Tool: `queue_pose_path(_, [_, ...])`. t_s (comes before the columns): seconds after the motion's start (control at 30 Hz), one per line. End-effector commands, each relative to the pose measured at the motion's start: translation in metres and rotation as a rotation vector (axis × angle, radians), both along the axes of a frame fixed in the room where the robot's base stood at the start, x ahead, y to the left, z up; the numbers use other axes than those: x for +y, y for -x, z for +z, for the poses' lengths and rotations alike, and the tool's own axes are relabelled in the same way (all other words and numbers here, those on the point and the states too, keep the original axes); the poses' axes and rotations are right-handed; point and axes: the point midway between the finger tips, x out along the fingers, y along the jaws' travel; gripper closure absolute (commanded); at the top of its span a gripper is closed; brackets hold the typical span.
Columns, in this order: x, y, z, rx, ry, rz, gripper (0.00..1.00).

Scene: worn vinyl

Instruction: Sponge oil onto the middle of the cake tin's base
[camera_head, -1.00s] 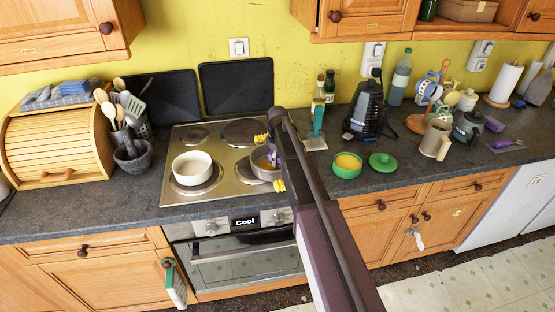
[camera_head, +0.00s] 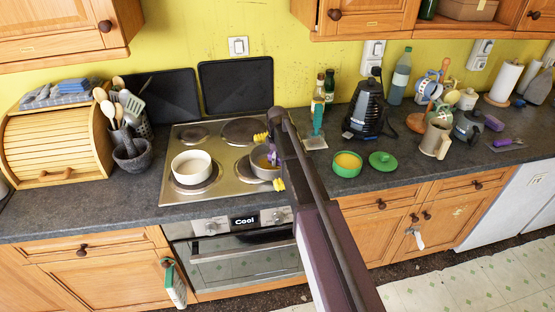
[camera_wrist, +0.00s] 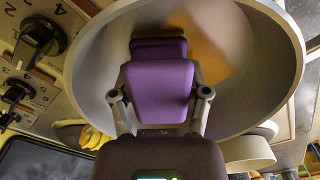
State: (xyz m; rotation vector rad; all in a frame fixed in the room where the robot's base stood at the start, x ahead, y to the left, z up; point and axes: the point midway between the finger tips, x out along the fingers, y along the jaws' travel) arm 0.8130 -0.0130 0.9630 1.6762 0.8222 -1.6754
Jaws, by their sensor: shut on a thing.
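The cake tin (camera_head: 262,172), a grey round pan, stands on the front right hob plate. Its wide grey wall (camera_wrist: 88,75) fills much of the wrist view. My gripper (camera_wrist: 160,95) is shut on a purple block that looks like the sponge (camera_wrist: 158,80) and reaches down into the tin. In the head view my gripper (camera_head: 272,162) is over the tin, partly hidden by my arm. A yellowish patch shows on the tin's inside; I cannot tell if it is oil or reflection. Whether the sponge touches the base is hidden.
A white pot (camera_head: 191,167) stands on the hob left of the tin. A green bowl with yellow contents (camera_head: 347,164) and a green lid (camera_head: 383,161) are to the right. Bottles (camera_head: 329,86) and a dark appliance (camera_head: 369,108) stand behind. The counter front right of the bowl is clear.

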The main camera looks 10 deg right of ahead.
Motion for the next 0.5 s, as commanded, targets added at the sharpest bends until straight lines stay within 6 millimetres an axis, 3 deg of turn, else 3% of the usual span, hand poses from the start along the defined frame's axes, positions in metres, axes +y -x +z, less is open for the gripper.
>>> queue_pose_path(0.5, [0.0,-0.012,-0.001,0.0,0.0,0.0,1.0])
